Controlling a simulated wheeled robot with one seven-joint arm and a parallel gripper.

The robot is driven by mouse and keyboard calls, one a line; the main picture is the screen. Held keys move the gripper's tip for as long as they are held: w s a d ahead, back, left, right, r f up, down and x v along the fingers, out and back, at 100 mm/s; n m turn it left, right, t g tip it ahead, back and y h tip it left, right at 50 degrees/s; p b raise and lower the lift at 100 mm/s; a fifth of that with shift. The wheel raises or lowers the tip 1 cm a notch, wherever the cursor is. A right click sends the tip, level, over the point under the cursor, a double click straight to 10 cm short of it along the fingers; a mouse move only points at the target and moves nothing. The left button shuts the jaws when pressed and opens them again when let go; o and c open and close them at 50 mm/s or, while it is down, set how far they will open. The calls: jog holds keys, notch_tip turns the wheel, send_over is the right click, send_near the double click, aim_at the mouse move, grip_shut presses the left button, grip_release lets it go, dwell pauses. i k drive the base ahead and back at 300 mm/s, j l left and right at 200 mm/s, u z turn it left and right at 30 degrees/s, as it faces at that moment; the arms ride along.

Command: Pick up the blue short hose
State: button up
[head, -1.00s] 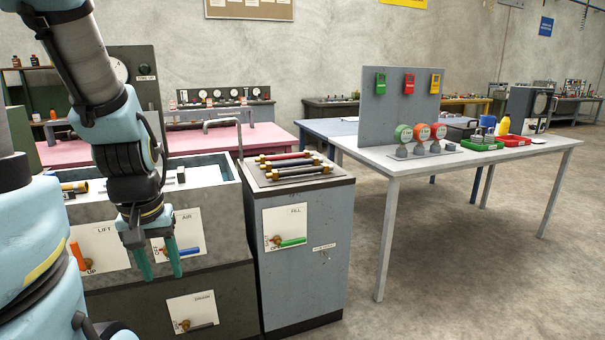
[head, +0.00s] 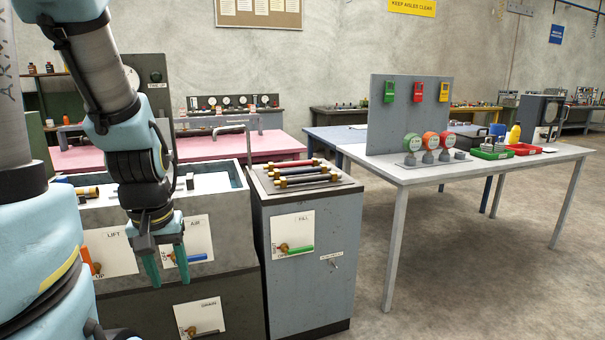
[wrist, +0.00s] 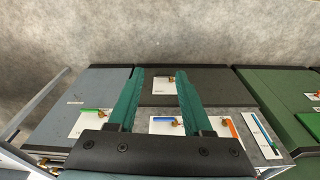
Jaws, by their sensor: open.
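Several short hoses (head: 302,176) with brass end fittings lie side by side on the tray top of the grey cabinet (head: 305,225) in the head view. At this size I cannot tell which of them is blue. My gripper (head: 167,268) is open and empty, its green fingers pointing down in front of the grey sink unit, left of the cabinet and lower than its top.
The sink unit (head: 230,240) carries LIFT, AIR and DRAIN panels with coloured valve handles. A bent metal pipe (head: 248,150) rises behind the hoses. A white table (head: 470,170) with gauges and trays stands to the right. Open floor (head: 480,290) lies at the right.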

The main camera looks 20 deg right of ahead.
aim_at(323, 169)
jog(key=i+l+u, duration=0.1)
jog(key=i+l, duration=0.15)
jog(key=i+l+u, duration=0.1)
jog(key=i+l, duration=0.15)
jog(key=l, duration=0.2)
jog(key=i+l+u, duration=0.1)
jog(key=l, duration=0.25)
jog(key=i+l+u, duration=0.1)
jog(key=i+l, duration=0.2)
jog(key=i+l+u, duration=0.1)
jog(key=l, duration=0.4)
jog(key=i+l+u, duration=0.1)
jog(key=i+l, duration=0.2)
jog(key=l, duration=0.1)
